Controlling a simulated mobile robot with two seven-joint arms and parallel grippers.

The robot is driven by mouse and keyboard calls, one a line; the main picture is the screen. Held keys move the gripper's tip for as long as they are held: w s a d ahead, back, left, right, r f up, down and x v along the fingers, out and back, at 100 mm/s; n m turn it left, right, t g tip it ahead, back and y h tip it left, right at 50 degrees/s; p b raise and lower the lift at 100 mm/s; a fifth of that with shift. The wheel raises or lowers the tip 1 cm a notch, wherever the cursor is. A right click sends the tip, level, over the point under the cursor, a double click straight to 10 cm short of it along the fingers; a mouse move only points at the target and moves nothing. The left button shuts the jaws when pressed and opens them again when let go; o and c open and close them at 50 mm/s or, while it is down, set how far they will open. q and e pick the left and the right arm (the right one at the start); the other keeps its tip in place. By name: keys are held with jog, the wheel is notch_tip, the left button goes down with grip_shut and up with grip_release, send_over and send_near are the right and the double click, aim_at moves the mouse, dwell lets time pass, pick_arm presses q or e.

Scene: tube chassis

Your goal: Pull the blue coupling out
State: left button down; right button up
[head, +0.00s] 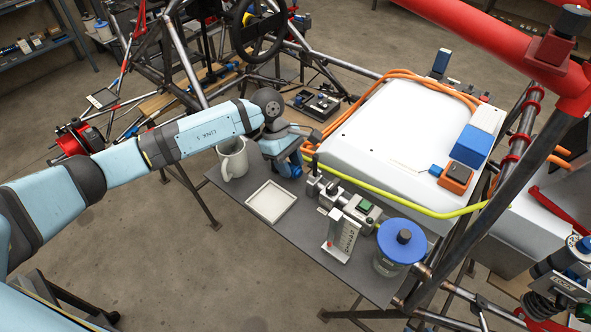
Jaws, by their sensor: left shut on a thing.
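My left gripper (308,137) reaches in over the dark bench from the left and is shut, at the near left corner of the white box. A blue part (291,169), which looks like the blue coupling, shows just under the gripper. The wrist and fingers hide much of it, so its exact seating and the grip on it are hard to see. The end of an orange cable (309,150) lies close beside the fingertips. My right gripper is not in view.
On the dark bench (231,212) stand a grey mug (232,158), a white tray (271,201), metal fittings (361,209) and a blue-lidded jar (402,241). The white box (385,130) and yellow hose (400,204) lie right of the gripper. Red-and-grey chassis tubes close off the right.

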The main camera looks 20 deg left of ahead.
pick_arm(q)
jog(key=c, duration=1.1)
grip_release()
jog(key=shift+a, duration=0.15)
jog(key=shift+o, duration=1)
jog(key=shift+a, duration=0.1)
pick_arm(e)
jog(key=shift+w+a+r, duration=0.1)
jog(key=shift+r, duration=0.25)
pick_arm(q)
jog(key=b+v, duration=0.2)
jog(key=v, duration=1.2)
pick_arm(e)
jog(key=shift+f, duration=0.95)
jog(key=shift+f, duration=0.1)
